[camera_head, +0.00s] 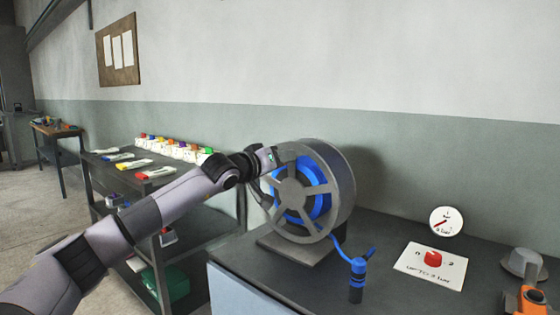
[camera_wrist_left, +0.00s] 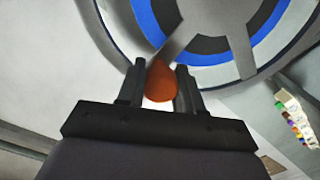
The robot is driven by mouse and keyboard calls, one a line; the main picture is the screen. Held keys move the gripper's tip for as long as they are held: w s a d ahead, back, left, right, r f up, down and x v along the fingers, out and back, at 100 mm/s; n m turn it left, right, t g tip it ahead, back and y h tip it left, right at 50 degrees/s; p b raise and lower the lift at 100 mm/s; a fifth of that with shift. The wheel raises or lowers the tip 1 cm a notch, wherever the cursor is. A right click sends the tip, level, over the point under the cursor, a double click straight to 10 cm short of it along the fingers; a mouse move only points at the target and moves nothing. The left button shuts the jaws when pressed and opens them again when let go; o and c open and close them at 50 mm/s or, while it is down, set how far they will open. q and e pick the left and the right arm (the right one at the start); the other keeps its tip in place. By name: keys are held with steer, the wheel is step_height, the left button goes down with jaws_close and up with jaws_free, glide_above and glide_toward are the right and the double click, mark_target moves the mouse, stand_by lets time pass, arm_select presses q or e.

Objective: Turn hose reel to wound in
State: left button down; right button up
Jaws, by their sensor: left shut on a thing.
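The hose reel (camera_head: 293,193) is a grey spoked drum with blue hose (camera_head: 320,188) coiled inside. It stands upright on a grey base plate on the workbench. My left gripper (camera_head: 270,160) is at the reel's upper left rim in the head view. In the left wrist view my left gripper (camera_wrist_left: 158,82) is shut on an orange knob (camera_wrist_left: 160,80), in front of the reel's spokes (camera_wrist_left: 205,20). The knob is hidden in the head view. A free length of hose runs down to a blue and black end piece (camera_head: 357,275). My right gripper is not in view.
To the right on the workbench (camera_head: 390,290) are a round gauge (camera_head: 446,220), a white plate with a red knob (camera_head: 432,258) and an orange tool (camera_head: 530,298). A dark shelf cart (camera_head: 195,225) with small coloured items stands left, behind my left arm.

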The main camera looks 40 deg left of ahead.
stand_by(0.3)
arm_select(q)
steer(key=c, duration=0.8)
jaws_free()
steer(key=shift+f, duration=0.1)
steer(key=shift+o, duration=0.2)
steer(key=s+b, duration=0.2)
steer(key=s, duration=0.5)
steer(key=shift+r, duration=0.25)
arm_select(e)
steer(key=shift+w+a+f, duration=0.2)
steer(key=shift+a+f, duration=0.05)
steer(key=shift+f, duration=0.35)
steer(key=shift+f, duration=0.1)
